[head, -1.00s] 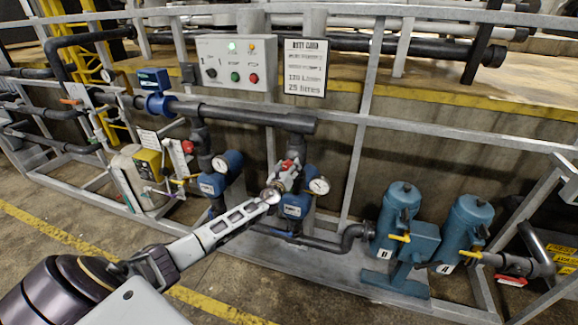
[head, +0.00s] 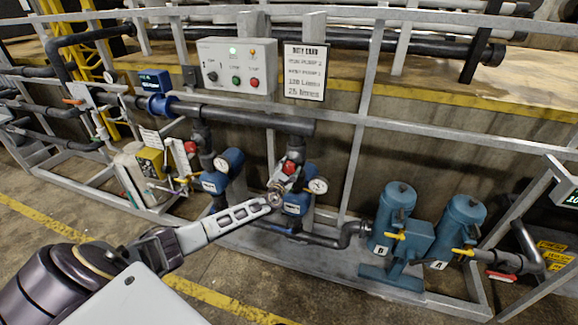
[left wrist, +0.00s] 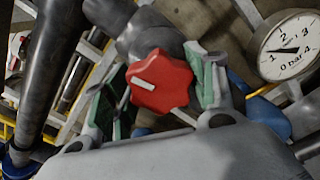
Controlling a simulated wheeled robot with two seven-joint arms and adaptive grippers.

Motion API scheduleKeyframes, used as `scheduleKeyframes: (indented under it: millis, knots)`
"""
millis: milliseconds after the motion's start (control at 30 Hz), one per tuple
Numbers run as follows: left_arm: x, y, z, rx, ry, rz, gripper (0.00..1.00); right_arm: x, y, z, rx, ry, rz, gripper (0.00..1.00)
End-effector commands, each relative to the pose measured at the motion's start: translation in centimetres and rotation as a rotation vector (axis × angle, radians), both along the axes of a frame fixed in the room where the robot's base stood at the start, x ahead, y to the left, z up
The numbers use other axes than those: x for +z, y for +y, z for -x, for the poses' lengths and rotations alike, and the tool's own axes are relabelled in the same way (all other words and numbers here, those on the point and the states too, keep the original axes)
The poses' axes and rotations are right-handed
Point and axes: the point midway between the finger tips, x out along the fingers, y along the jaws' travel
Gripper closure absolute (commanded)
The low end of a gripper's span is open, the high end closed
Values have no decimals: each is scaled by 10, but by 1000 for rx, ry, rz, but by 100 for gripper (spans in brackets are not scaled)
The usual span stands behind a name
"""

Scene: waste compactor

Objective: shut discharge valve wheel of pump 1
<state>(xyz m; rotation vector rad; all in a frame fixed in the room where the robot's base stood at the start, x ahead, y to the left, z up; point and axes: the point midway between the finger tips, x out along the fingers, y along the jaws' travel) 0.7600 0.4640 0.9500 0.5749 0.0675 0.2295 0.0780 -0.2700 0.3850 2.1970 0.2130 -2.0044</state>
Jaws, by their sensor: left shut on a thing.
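My left gripper (head: 277,190) is at the right-hand of two blue pumps (head: 298,203), reaching up to the red valve wheel (head: 289,168) on the dark pipe above it. In the left wrist view the red lobed wheel (left wrist: 160,82), with a white bar on its face, sits between my two green-padded fingers (left wrist: 163,88). The gripper is shut on this wheel. A second red wheel (head: 190,147) is on the left-hand pump (head: 222,170), clear of my arm. Pump number labels are too small to read. My right gripper is not in view.
A pressure gauge (head: 318,186) is close beside the gripper; it also shows in the left wrist view (left wrist: 291,45). A grey control box (head: 236,66) and a duty card (head: 305,71) are above. Blue canisters (head: 462,228) stand right. Grey rails (head: 440,137) cross behind.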

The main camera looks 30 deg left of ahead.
Motion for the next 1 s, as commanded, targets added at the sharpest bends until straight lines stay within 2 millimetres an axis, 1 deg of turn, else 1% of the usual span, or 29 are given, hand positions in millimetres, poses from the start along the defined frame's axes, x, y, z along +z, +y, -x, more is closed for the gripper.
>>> scheduleKeyframes:
  millis: [33,100,400,633,867,900,1000]
  knots:
    - [0,0,1,-2,13,-34,68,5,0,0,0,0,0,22]
    - [0,-1,1,-2,24,-80,68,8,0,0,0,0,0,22]
    - [-2,-1,1,-1,52,-200,68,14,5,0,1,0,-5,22]
    - [-3,0,1,-1,57,-220,68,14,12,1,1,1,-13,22]
    - [-3,0,1,-1,57,-220,68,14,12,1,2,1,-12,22]
    - [-3,0,1,-1,57,-220,43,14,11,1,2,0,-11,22]
    - [-3,0,1,-1,56,-219,30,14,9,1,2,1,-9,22]
